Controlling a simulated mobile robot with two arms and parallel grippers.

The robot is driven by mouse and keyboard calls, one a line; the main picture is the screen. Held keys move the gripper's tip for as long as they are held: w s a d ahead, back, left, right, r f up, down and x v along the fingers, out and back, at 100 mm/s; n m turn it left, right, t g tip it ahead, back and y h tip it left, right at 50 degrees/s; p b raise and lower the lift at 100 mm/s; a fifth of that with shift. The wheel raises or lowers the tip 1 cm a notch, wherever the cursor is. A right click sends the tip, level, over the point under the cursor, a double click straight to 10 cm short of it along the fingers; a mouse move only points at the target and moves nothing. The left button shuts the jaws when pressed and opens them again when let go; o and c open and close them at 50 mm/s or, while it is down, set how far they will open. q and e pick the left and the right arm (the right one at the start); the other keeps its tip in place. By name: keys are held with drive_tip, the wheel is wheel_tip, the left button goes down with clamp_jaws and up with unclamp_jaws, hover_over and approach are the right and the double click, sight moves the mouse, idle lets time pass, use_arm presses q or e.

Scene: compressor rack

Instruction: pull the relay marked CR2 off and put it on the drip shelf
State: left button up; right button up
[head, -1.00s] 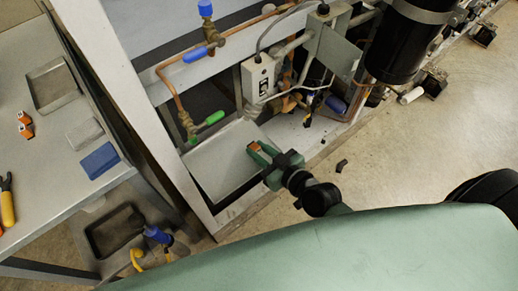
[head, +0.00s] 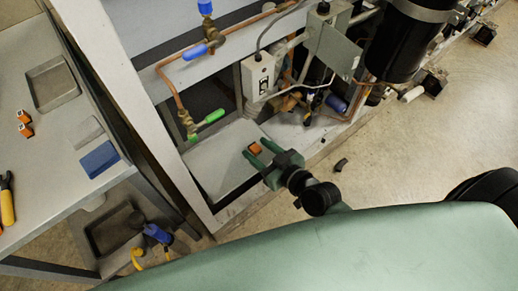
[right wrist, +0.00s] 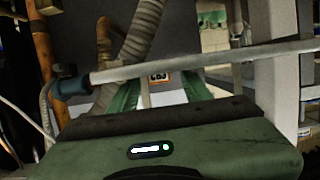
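A small orange relay (head: 254,149) sits on the pale grey drip shelf (head: 212,165) at the bottom of the rack, near its right end. My right gripper (head: 262,155) is low over the shelf. Its two green fingers are spread, with the relay by the fingertips. In the right wrist view the relay's marked face (right wrist: 158,77) shows between the spread fingers (right wrist: 160,90); the marking is too small to read surely. A gap shows between the relay and the fingers. My left gripper is not in view.
A grey switch box (head: 258,77) and copper pipes with a green-handled valve (head: 208,117) stand above the shelf. A pale pipe (right wrist: 200,62) crosses close in front of the right wrist camera.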

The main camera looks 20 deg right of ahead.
drive_tip(key=s+d+m+g+h, duration=0.1)
drive_tip(key=s+d+g+h, duration=0.15)
drive_tip(key=s+g, duration=0.45)
drive_tip(key=s+d+m+g+h, duration=0.1)
drive_tip(key=s+d+g+h, duration=0.2)
drive_tip(key=s, duration=0.8)
wheel_tip(320, 180, down, 27)
drive_tip(key=s+g, duration=0.1)
drive_tip(key=s, duration=0.1)
drive_tip(key=s+d+f, duration=0.2)
drive_tip(key=s+f, duration=0.6)
drive_tip(key=s+d+f+g, duration=0.1)
drive_tip(key=s+d+f, duration=0.1)
drive_tip(key=s+f, duration=0.5)
drive_tip(key=shift+s+f+g, duration=0.3)
drive_tip(key=shift+s+f, duration=0.1)
drive_tip(key=shift+s, duration=0.4)
